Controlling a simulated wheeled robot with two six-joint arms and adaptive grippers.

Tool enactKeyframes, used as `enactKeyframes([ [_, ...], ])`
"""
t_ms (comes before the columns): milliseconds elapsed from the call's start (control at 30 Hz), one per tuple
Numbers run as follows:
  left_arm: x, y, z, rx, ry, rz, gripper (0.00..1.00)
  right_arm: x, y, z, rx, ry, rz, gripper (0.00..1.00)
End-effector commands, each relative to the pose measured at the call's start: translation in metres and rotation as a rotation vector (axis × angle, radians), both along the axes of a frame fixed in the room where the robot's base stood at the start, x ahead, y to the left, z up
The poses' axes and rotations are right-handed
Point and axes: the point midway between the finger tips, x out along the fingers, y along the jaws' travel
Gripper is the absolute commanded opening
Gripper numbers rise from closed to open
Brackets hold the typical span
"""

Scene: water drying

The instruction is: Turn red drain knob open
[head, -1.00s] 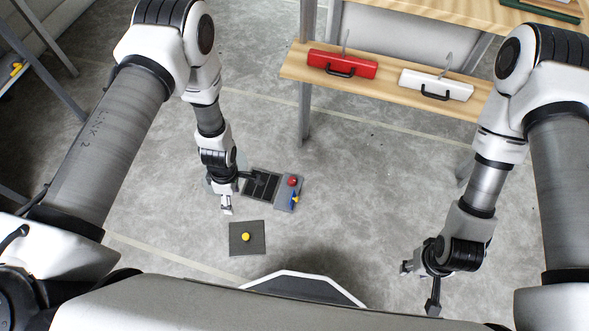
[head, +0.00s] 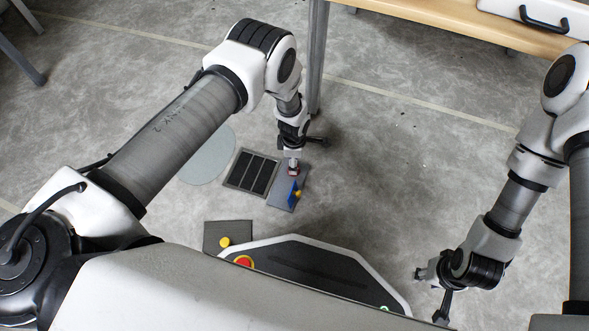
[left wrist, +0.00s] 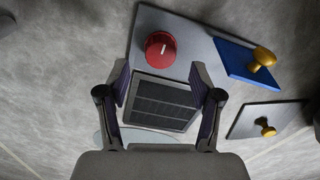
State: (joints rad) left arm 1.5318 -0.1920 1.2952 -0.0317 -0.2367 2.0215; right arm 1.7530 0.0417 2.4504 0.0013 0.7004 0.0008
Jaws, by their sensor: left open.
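The red drain knob (left wrist: 160,50) is round with a white mark on top and sits on a grey panel (left wrist: 190,32). In the head view it is mostly hidden, with a little red (head: 293,173) showing under my left gripper (head: 293,163). In the left wrist view my left gripper (left wrist: 160,72) is open, with the knob just beyond and between its fingertips. Nothing is between the fingers, and I cannot tell if they touch the knob. My right gripper (head: 428,296) is open and empty, low at the right, far from the panel.
A blue plate with a yellow knob (left wrist: 263,57) stands on the same panel, right of the red knob. A black slatted grate (head: 251,173) lies left of it. A dark plate with another yellow knob (head: 224,242) lies nearer me.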

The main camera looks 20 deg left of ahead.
Motion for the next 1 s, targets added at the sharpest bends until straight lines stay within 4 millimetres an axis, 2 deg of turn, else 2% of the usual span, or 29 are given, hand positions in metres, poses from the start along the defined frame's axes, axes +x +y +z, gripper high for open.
enactKeyframes([
  [33,-0.001,0.000,-0.018,0.000,0.002,0.001,0.65,0.000,0.000,-0.013,0.000,-0.001,-0.002,0.40],
  [200,0.000,0.000,-0.043,0.000,0.001,0.000,0.65,0.001,-0.001,-0.025,-0.001,-0.003,-0.005,0.40],
  [500,0.000,0.000,-0.046,0.000,0.001,0.000,0.65,0.001,-0.001,-0.025,-0.001,-0.004,-0.006,0.40],
  [567,0.000,0.000,-0.046,0.000,0.001,0.000,0.47,0.001,-0.001,-0.025,-0.001,-0.004,-0.006,0.40],
  [600,0.000,0.000,-0.046,0.000,0.001,0.000,0.33,0.001,-0.001,-0.025,-0.001,-0.004,-0.006,0.40],
  [667,0.000,0.000,-0.046,0.000,0.001,0.000,0.12,0.001,-0.001,-0.025,-0.001,-0.004,-0.006,0.40],
  [700,0.000,0.000,-0.046,0.000,0.000,0.000,0.05,0.001,-0.001,-0.025,-0.001,-0.004,-0.006,0.40],
  [1000,0.000,0.000,-0.046,0.000,0.000,-0.013,0.05,0.001,-0.001,-0.026,-0.001,-0.003,-0.006,0.40],
])
